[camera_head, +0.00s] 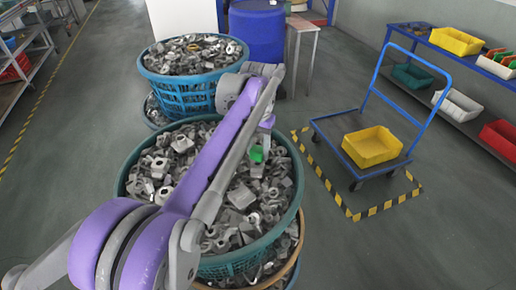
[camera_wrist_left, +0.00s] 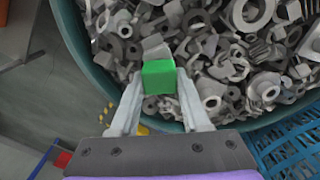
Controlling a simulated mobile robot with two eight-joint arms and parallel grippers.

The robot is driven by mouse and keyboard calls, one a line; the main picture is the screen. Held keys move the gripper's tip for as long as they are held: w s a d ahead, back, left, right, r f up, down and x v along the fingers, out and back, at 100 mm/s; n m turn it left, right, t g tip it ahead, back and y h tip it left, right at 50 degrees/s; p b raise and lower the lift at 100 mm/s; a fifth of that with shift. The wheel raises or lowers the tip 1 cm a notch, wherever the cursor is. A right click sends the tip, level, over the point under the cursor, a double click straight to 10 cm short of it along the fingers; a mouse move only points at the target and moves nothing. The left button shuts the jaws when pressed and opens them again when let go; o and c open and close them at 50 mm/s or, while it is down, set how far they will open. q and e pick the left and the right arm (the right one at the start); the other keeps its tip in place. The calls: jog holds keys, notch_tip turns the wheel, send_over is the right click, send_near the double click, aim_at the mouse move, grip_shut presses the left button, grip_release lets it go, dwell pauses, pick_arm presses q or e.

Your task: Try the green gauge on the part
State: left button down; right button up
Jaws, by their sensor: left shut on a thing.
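The green gauge (camera_head: 257,154) is a small green block over the teal basket (camera_head: 287,215) of grey metal parts. It also shows in the left wrist view (camera_wrist_left: 158,75), between the two fingers of my left gripper (camera_wrist_left: 160,88). The left gripper is shut on it. Many grey metal parts (camera_wrist_left: 215,55) lie loose behind the gauge; some are ring-shaped, some block-shaped. I cannot tell which one is the task's part, nor whether the gauge touches any. My left arm hides the middle of the basket in the head view. My right gripper is not in view.
A blue basket (camera_head: 185,98) of similar parts stands behind, on another basket. A blue drum (camera_head: 257,35) is beyond. At right, a blue trolley (camera_head: 340,145) carries a yellow bin (camera_head: 371,147) inside striped floor tape. Open floor lies to the right.

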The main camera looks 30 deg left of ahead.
pick_arm(q)
jog(key=shift+f, duration=0.4)
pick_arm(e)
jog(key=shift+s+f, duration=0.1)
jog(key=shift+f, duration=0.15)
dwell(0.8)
pick_arm(q)
jog(key=shift+r, duration=0.15)
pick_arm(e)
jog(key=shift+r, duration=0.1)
pick_arm(q)
jog(key=shift+r+p, duration=0.65)
jog(key=shift+r, duration=0.8)
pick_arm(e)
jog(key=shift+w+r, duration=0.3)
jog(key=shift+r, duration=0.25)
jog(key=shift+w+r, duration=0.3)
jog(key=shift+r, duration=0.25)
